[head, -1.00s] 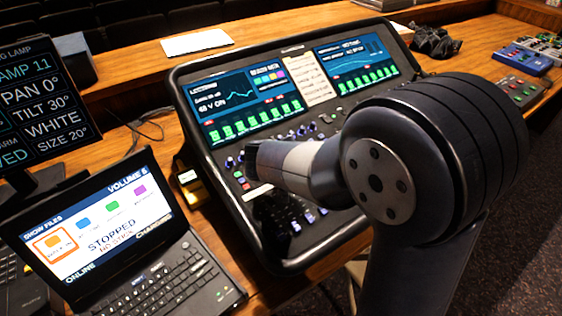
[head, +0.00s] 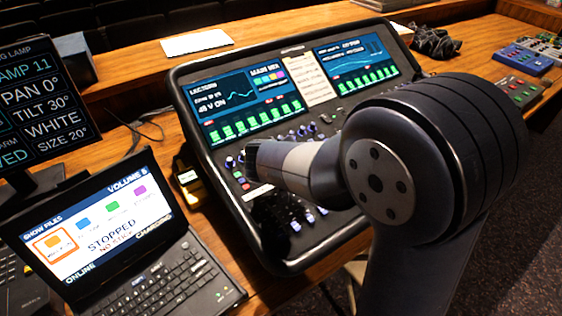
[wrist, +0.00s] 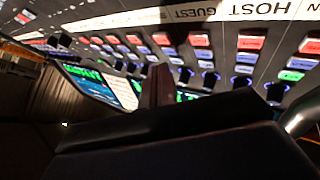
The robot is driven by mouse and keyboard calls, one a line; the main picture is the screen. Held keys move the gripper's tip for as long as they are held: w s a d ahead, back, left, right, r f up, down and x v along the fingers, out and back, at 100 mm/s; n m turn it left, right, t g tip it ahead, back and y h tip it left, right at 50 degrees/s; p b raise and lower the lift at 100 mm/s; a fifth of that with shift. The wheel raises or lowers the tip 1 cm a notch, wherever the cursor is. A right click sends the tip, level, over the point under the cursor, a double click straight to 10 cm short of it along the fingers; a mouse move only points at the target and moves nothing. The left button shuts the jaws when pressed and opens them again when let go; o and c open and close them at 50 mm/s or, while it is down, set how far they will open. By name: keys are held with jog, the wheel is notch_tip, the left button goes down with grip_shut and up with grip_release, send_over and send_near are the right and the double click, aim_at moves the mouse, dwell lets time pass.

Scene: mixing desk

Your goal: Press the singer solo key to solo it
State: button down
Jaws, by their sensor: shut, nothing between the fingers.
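The mixing desk (head: 258,247) fills the middle of the head view, with lit screens at its far side. The wrist view shows its rows of small red and blue keys (wrist: 201,54) close up and a white name strip (wrist: 204,13). HOST and GUEST read upside down on the strip. I cannot make out a singer label, so I cannot tell which key is the singer solo key. My gripper (wrist: 158,86) is shut and empty, over the key area. Contact with a key cannot be told. My wrist hides part of the panel in the head view.
An open laptop (head: 160,285) stands left of the desk, below a dark lamp screen (head: 40,110). A white sheet (head: 197,42) lies behind the desk. A blue pedal box (head: 524,61) and a small button box (head: 520,90) lie at the right.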

jog(key=shift+f, duration=0.15)
dwell(0.4)
jog(key=shift+f+b, duration=0.3)
jog(key=shift+b, duration=0.5)
jog(key=shift+f+b, duration=0.25)
jog(key=shift+b, duration=0.15)
jog(key=shift+r, duration=0.1)
dwell(0.3)
jog(key=shift+r+p, duration=0.3)
jog(key=shift+r, duration=0.3)
jog(key=shift+r, duration=0.15)
jog(key=shift+s+d+r+p, duration=0.1)
jog(key=shift+r+p, duration=0.7)
jog(key=shift+r, duration=0.4)
jog(key=shift+s+d+r+p, duration=0.1)
jog(key=shift+r+p, duration=0.65)
jog(key=shift+r, duration=0.45)
jog(key=shift+f, duration=0.2)
